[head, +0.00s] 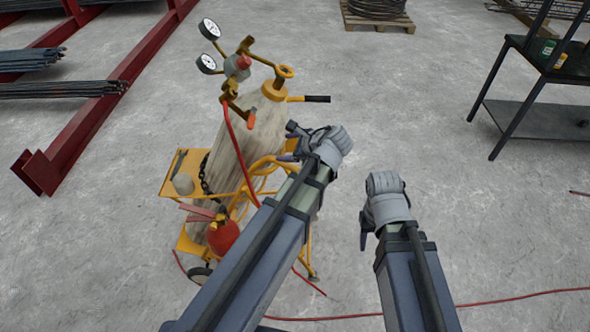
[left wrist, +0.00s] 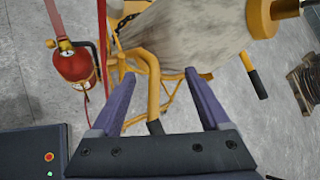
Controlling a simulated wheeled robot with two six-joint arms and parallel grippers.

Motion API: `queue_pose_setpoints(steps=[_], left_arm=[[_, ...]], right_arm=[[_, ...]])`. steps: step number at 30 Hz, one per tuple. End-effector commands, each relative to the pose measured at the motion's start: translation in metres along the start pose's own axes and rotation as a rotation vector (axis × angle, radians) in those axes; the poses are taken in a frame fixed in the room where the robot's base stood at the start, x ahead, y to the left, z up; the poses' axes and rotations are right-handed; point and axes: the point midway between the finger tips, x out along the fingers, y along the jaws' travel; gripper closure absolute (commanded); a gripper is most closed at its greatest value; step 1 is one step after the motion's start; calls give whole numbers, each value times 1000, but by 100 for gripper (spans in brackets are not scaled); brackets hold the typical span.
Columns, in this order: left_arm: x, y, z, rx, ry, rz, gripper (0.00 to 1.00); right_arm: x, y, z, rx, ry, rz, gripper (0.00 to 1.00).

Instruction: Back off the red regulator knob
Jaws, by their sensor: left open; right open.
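The cylinder stands on a yellow cart. My left gripper (head: 289,143) is open and empty, to the right of the cylinder and well below the knob. In the left wrist view my open left gripper (left wrist: 160,78) points at the cylinder's side, with a yellow cart tube (left wrist: 153,90) showing between its fingers. The knob is out of that view. My right gripper (head: 364,230) is open and empty over the floor.
A red hose (head: 236,150) hangs from the regulator and runs over the floor. A black-gripped bar (head: 310,99) sticks out right of the cylinder top. A fire extinguisher (head: 222,236) hangs on the cart. A dark metal shelf (head: 535,118) stands right; the floor between is clear.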

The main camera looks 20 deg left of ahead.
Motion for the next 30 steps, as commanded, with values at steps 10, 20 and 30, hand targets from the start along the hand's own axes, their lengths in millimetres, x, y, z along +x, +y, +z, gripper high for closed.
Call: queue_pose_setpoints(steps=[10,20,30], left_arm=[[-15,42,-37,-251,121,112,20],[-21,53,-48,-326,153,154,20],[-21,53,-48,-325,153,153,20]], right_arm=[[6,-1,0,0,0,0,50],[8,-1,0,0,0,0,50],[8,-1,0,0,0,0,50]])
